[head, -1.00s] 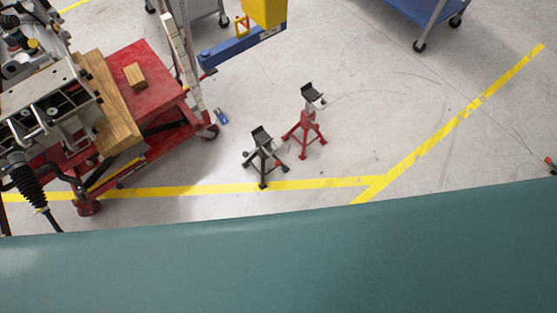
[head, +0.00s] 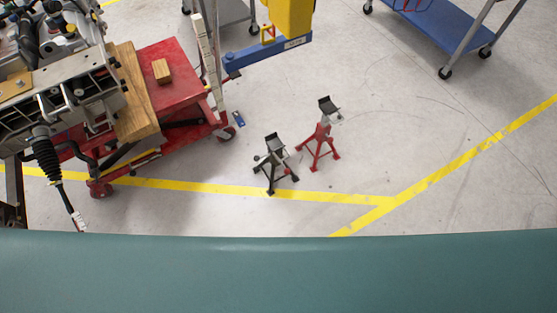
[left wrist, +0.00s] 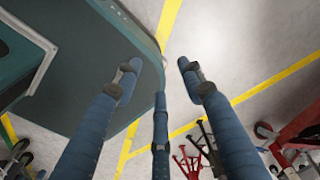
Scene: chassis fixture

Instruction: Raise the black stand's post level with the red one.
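The black stand (head: 275,168) stands on the floor near the yellow line, its saddle (head: 274,141) low above its spread legs. The red stand (head: 319,148) stands just right of it and farther back, with a dark saddle (head: 329,106) on a post that shows more length. The stands are apart. My left gripper (left wrist: 157,82) shows in the left wrist view with its blue fingers spread and nothing between them. The red stand (left wrist: 187,160) shows beyond the fingers there, partly hidden. No gripper shows in the head view, and my right gripper is out of sight.
A red lift table (head: 180,85) with wooden blocks and a metal assembly stands at the left. A blue hoist leg (head: 262,53) is behind the stands. A blue cart (head: 440,25) stands at the back right. Floor right of the stands is clear.

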